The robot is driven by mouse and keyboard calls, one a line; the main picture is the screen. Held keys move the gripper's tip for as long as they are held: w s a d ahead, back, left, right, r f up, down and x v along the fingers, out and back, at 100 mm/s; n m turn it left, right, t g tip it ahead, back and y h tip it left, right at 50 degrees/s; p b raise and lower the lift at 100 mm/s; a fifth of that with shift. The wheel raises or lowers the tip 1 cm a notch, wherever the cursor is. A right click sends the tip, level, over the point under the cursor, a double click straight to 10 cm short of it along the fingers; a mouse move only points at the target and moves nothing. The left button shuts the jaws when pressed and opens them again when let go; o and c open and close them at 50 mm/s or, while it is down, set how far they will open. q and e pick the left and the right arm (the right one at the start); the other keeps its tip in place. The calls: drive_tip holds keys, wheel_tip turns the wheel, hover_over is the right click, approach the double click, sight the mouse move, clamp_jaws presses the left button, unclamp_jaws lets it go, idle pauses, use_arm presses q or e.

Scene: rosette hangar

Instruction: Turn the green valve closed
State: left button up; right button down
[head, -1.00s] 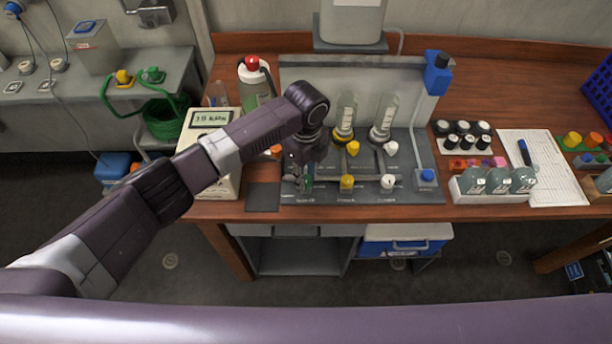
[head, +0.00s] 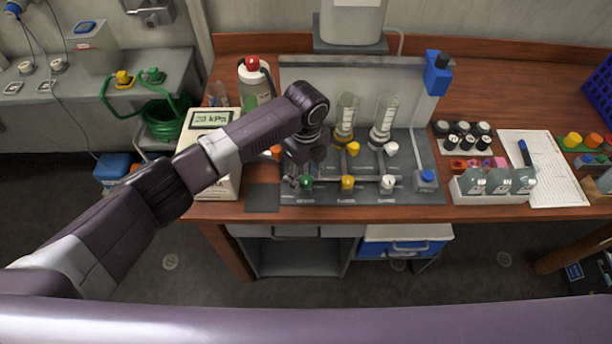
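The green valve (head: 306,182) is a small round green knob at the front left of the grey manifold panel (head: 330,198) on the wooden bench. My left gripper (head: 301,174) points down right at it, with dark finger parts just behind and to the left of the knob. The knob's front face shows clear of the fingers. The arm's wrist hides the gripper's upper part, so its opening and any contact with the knob cannot be made out. My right gripper is not in view.
A yellow valve (head: 347,183) and a white valve (head: 388,183) stand to the right in the same row. A gauge box reading kPa (head: 211,119) stands left, near a red-capped bottle (head: 254,83). Small glass jars (head: 497,181) sit in a rack farther right.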

sight(306, 180)
use_arm(q)
wheel_tip(306, 180, up, 12)
idle(0.6)
idle(0.5)
